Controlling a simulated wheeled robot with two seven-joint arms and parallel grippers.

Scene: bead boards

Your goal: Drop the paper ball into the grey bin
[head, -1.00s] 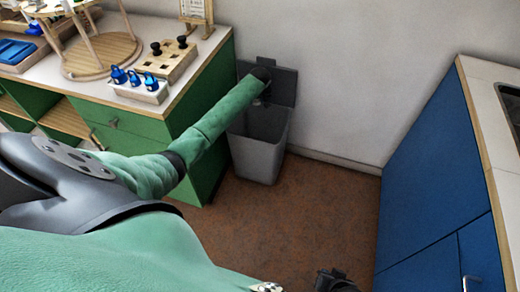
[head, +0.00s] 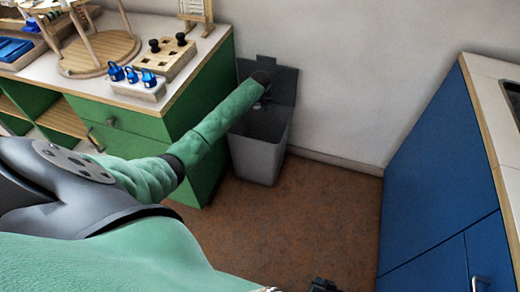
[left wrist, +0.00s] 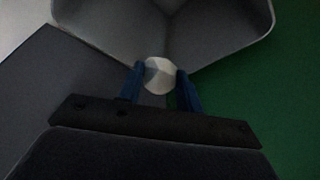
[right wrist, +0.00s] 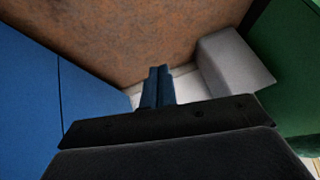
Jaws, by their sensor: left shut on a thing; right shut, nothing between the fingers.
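The grey bin (head: 257,155) stands on the floor against the wall beside the green cabinet, its lid (head: 277,80) raised. My left arm reaches to it, and my left gripper (head: 264,97) is over the bin's opening, partly hidden by the arm. In the left wrist view my left gripper (left wrist: 160,85) is shut on the white paper ball (left wrist: 159,75), with the bin's inside (left wrist: 170,30) beyond it. My right gripper (right wrist: 158,72) is shut and empty; the bin (right wrist: 232,65) shows beyond it. In the head view only a bit of my right arm shows at the bottom edge.
The green cabinet (head: 140,127) is left of the bin, with blue-knobbed pieces (head: 133,76) and a wooden block (head: 165,63) on top. Blue cabinets (head: 440,180) stand at the right. The brown floor (head: 300,215) between is clear.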

